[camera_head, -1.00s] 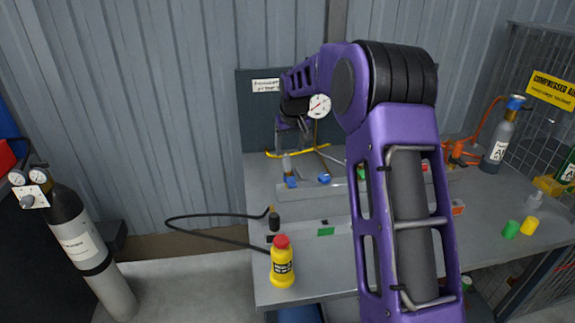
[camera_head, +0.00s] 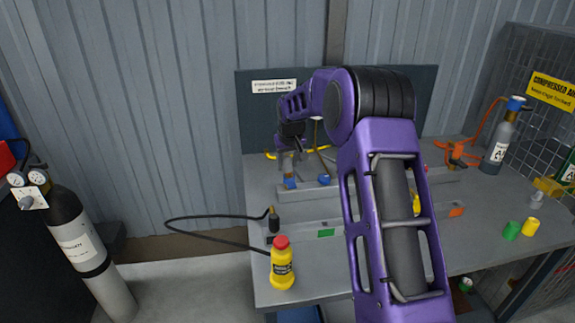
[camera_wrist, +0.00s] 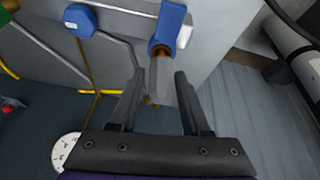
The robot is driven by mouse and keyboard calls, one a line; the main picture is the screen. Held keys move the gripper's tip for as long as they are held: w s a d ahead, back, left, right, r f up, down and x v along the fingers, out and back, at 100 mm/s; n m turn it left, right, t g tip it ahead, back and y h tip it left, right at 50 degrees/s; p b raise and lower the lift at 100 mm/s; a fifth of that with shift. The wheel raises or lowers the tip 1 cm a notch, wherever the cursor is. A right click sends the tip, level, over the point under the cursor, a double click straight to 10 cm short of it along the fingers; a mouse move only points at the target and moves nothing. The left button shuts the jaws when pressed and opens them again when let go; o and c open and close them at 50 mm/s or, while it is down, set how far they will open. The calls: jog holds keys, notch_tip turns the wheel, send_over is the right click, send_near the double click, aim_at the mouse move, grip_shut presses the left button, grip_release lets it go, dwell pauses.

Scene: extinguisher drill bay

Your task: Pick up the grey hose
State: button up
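My gripper (camera_wrist: 159,78) is open in the wrist view. Its two fingers straddle a short grey tube-like piece (camera_wrist: 160,74) with a brass collar and a blue end (camera_wrist: 169,24). I cannot tell whether the fingers touch it, nor surely whether it is the grey hose. A thin grey line runs near a second blue piece (camera_wrist: 80,18) to the left. In the head view my gripper (camera_head: 296,147) is over the back left of the workbench (camera_head: 265,180), above a blue end (camera_head: 290,184); my arm partly hides this area.
A dark hose (camera_head: 190,232) loops past the bench's left edge. A yellow bottle (camera_head: 282,266) with a red cap stands at the front left. Green and yellow cups (camera_head: 511,230) and a grey cylinder (camera_head: 497,148) are at right. A tall gas cylinder (camera_head: 85,250) stands left.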

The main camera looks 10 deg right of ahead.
grip_shut()
notch_tip(320, 180, up, 10)
jog(key=shift+p, duration=0.6)
